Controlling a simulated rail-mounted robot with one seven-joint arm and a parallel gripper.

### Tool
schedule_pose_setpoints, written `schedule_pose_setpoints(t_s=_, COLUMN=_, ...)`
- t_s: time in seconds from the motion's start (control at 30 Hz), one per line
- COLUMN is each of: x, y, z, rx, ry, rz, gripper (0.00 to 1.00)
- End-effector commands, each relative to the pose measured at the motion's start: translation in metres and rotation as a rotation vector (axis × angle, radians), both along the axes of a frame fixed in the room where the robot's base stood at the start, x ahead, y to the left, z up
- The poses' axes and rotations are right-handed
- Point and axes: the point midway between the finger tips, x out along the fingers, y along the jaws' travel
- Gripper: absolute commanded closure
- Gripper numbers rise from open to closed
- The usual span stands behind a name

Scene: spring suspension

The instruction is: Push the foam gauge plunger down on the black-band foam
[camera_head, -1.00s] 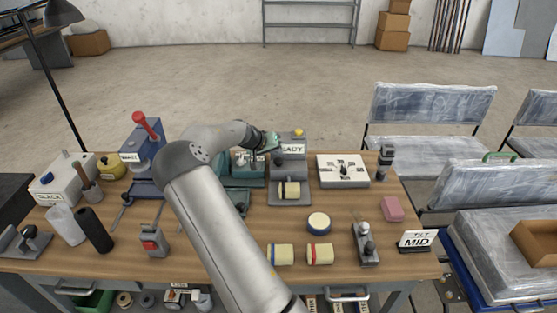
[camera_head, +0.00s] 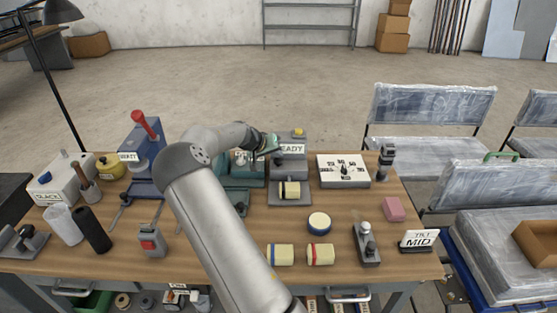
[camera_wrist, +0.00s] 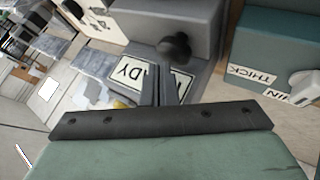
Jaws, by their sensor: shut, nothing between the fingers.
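The foam gauge (camera_head: 287,168) is a grey stand with a READY label, at the back middle of the table. A cream foam piece with a black band (camera_head: 290,190) lies on its base, below the upper part. In the wrist view the gauge's dark round plunger knob (camera_wrist: 175,47) stands just beyond my fingertips. My gripper (camera_wrist: 163,78) is shut and empty, in front of the READY label and partly covering it. In the head view my gripper (camera_head: 270,147) is at the gauge's upper left. Whether the fingers touch the knob cannot be told.
A teal device (camera_head: 240,175) labelled THICK and THIN stands close left of the gauge. A white dial board (camera_head: 343,170) is to its right. Blue-band foam (camera_head: 280,255), red-band foam (camera_head: 320,254) and a round foam (camera_head: 319,223) lie in front.

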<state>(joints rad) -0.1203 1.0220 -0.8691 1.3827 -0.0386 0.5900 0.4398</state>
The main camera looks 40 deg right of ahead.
Motion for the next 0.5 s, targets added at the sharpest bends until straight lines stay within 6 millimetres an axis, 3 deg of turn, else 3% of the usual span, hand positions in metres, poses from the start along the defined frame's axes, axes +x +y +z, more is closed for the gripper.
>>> schedule_pose_setpoints(t_s=0.5, x=-0.0001, y=0.0001, z=-0.0074, rx=0.001, ry=0.001, rz=-0.001, gripper=1.00)
